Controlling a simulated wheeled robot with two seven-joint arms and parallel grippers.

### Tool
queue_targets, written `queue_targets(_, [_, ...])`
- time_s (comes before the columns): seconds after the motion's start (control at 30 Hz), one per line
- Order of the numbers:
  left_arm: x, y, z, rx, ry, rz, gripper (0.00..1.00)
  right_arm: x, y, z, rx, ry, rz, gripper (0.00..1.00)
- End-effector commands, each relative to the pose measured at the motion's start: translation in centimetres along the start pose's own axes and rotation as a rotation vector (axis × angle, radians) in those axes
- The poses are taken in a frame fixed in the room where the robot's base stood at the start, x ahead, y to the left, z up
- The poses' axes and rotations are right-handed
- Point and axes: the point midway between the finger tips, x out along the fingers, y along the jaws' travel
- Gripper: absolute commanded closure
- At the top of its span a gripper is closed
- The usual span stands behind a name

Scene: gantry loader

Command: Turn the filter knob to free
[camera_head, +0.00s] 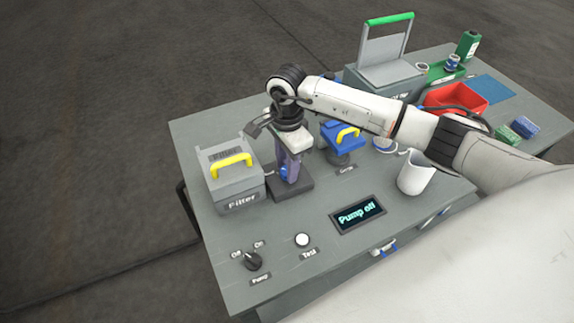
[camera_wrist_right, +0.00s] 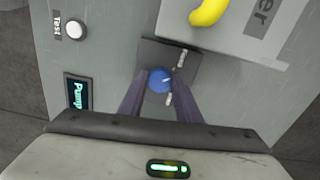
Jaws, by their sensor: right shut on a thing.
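My right gripper (camera_head: 288,182) reaches down to a dark base plate (camera_head: 299,188) beside the grey Filter box (camera_head: 236,190). In the right wrist view, its two fingers (camera_wrist_right: 160,86) are shut on a round blue knob (camera_wrist_right: 159,79) on the dark plate (camera_wrist_right: 188,58). Small pale marks show on the plate to the right of the knob; they are too small to read. The Filter box has a yellow handle (camera_head: 232,160). My left gripper is not in view.
Near the front are a Pump knob (camera_head: 252,261), a white Test button (camera_head: 302,240) and a display (camera_head: 357,215) reading "Pump off".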

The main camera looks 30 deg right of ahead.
Motion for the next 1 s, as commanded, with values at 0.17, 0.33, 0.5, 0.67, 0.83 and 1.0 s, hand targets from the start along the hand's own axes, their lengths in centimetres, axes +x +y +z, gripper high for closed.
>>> queue_targets(0.17, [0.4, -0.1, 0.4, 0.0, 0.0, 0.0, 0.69, 0.0, -0.1, 0.0, 0.134, 0.0, -0.002, 0.92])
queue_targets(0.33, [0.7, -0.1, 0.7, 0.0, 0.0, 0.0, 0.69, 0.0, -0.1, -0.1, 0.292, -0.001, -0.002, 0.92])
queue_targets(0.5, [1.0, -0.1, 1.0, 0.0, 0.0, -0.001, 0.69, 0.0, -0.1, 0.0, 0.453, -0.002, -0.002, 0.92])
queue_targets(0.67, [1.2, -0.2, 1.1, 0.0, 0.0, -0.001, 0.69, 0.0, -0.1, 0.0, 0.605, -0.001, -0.002, 0.92])
queue_targets(0.83, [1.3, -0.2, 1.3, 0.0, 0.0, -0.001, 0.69, -0.1, -0.1, 0.0, 0.766, -0.002, -0.002, 0.92])
queue_targets(1.0, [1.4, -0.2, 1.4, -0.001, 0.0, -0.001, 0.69, -0.1, -0.1, 0.0, 0.928, -0.002, -0.001, 0.92])
